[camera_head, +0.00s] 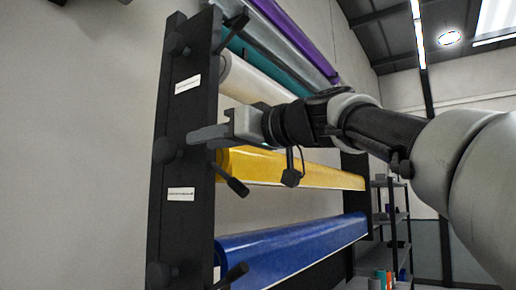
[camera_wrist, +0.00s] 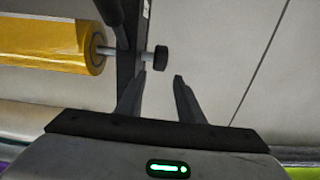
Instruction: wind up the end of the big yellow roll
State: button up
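The big yellow roll (camera_head: 300,170) lies across the rack below my gripper in the head view, and its end shows at the upper left of the wrist view (camera_wrist: 40,42). A metal shaft (camera_wrist: 104,50) runs from the roll through the black upright to a round black knob (camera_wrist: 161,58). That knob shows on the upright's outer side in the head view (camera_head: 166,150). My gripper (camera_head: 208,135) is open and empty, its fingers apart in the wrist view (camera_wrist: 160,78). The knob appears just beyond the fingertips, not between them; the exact gap is unclear.
The black rack upright (camera_head: 178,215) stands left of the rolls. A blue roll (camera_head: 290,250) is below; white (camera_head: 250,80), teal (camera_head: 265,62), grey and purple rolls are above. Black handles (camera_head: 232,178) stick out beside the upright. Shelves (camera_head: 395,215) stand behind at right.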

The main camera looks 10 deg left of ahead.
aim_at(172, 148)
jog(key=p+x, duration=0.5)
jog(key=x, duration=0.7)
jog(key=shift+a, duration=0.15)
jog(key=shift+w, duration=0.1)
jog(key=c, duration=0.8)
jog(key=shift+f, duration=0.15)
jog(key=b, duration=0.3)
jog(key=shift+f+y, duration=0.3)
jog(key=shift+f, duration=0.1)
jog(key=b, duration=0.3)
jog(key=shift+r+t+y, duration=0.2)
jog(key=shift+t+y, duration=0.1)
jog(key=shift+r, duration=0.15)
